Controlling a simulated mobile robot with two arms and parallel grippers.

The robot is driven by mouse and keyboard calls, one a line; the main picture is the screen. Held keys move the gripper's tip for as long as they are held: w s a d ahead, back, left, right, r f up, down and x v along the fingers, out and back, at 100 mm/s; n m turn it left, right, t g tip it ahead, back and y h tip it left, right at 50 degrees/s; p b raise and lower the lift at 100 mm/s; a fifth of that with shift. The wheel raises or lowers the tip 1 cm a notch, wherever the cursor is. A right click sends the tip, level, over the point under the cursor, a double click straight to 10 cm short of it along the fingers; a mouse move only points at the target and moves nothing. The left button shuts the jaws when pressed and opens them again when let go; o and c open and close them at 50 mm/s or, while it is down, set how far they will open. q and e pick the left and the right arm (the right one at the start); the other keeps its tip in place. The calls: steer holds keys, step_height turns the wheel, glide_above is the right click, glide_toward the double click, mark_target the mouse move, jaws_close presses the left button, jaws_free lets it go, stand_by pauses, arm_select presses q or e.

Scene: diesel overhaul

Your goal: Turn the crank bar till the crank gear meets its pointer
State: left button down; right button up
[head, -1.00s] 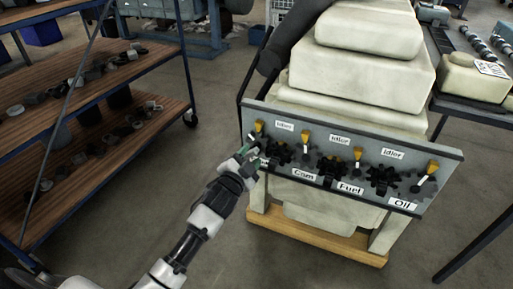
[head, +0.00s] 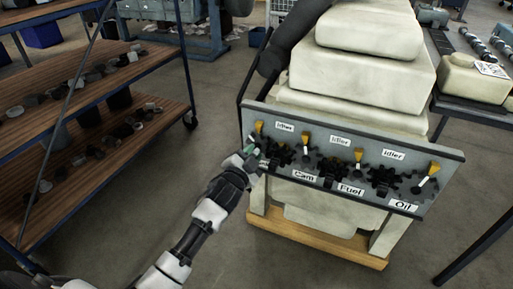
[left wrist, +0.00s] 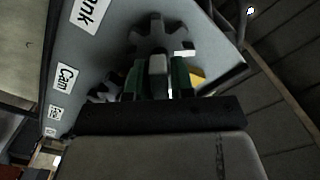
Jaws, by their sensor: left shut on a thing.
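The grey gear plate (head: 440,165) stands in front of the pale engine block and carries several dark gears and yellow pointers. My left gripper (head: 251,150) is at the plate's left end, over the crank gear, which it mostly hides in the head view. In the left wrist view the toothed crank gear (left wrist: 160,34) shows beside the "Crank" label, partly cut off. The green fingertips (left wrist: 157,80) are shut on the grey crank bar (left wrist: 157,64) in front of the gear. A yellow pointer (left wrist: 197,76) shows just right of the fingers; whether the gear's mark meets it cannot be told. My right gripper is out of view.
A wooden shelf rack (head: 120,68) with loose parts stands at the left. A dark table (head: 480,116) stands at the right. The floor between rack and engine is clear.

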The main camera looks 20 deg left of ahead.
arm_select(q)
steer(key=shift+m+p, duration=0.45)
steer(key=shift+m, duration=1.05)
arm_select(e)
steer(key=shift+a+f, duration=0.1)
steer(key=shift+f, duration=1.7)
arm_select(q)
steer(key=shift+m, duration=0.7)
steer(key=shift+f+m+p, duration=0.1)
steer(key=shift+m+p, duration=0.25)
steer(key=shift+m, duration=0.45)
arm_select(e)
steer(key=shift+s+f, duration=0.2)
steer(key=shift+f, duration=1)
arm_select(q)
steer(key=shift+m+p, duration=0.3)
steer(key=shift+m, duration=0.8)
steer(key=c, duration=1.4)
jaws_free()
steer(key=shift+m, duration=0.3)
steer(key=o, duration=0.3)
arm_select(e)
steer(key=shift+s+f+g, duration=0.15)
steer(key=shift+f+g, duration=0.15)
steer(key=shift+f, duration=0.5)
